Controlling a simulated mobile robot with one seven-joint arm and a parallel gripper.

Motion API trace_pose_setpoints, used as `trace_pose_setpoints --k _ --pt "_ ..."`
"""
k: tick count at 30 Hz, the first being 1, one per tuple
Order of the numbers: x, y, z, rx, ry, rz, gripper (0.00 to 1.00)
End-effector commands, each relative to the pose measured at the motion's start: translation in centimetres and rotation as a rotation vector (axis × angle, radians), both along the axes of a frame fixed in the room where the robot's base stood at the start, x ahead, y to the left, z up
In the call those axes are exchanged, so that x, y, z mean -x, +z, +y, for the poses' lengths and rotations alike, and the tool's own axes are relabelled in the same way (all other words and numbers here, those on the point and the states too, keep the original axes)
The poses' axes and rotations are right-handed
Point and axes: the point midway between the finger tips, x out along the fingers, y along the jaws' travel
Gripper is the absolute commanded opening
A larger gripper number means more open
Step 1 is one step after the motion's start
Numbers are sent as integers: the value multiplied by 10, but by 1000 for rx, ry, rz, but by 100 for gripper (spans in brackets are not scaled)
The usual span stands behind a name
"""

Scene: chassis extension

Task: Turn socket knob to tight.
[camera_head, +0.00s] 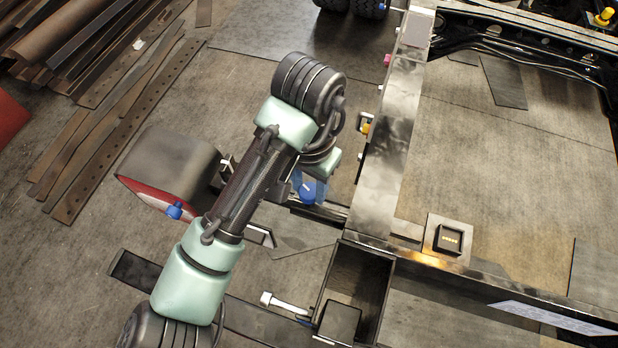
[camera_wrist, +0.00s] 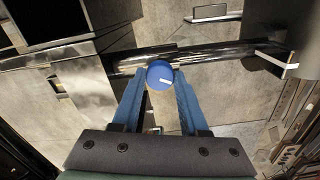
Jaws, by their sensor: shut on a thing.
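The socket knob is a round blue cap with a short white mark. In the wrist view the knob (camera_wrist: 157,71) sits between the tips of my two blue fingers, with its mark on the right, lower part of the face. In the head view the knob (camera_head: 306,194) shows below my wrist, beside the dark frame bar. My gripper (camera_wrist: 161,76) is shut on the knob, one finger on each side. In the head view my arm hides much of the gripper, and the knob's base is hidden in both views.
The metal chassis frame (camera_head: 387,150) runs just right of my gripper. Another blue cap (camera_head: 174,211) is at the left. Rusty strips (camera_head: 110,130) lie on the floor.

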Motion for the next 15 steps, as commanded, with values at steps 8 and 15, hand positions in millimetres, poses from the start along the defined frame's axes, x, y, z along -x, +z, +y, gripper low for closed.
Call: trace_pose_setpoints --k 8,15 --pt "0 1 0 2 -263 0 0" --pt "0 1 0 2 -479 0 0"
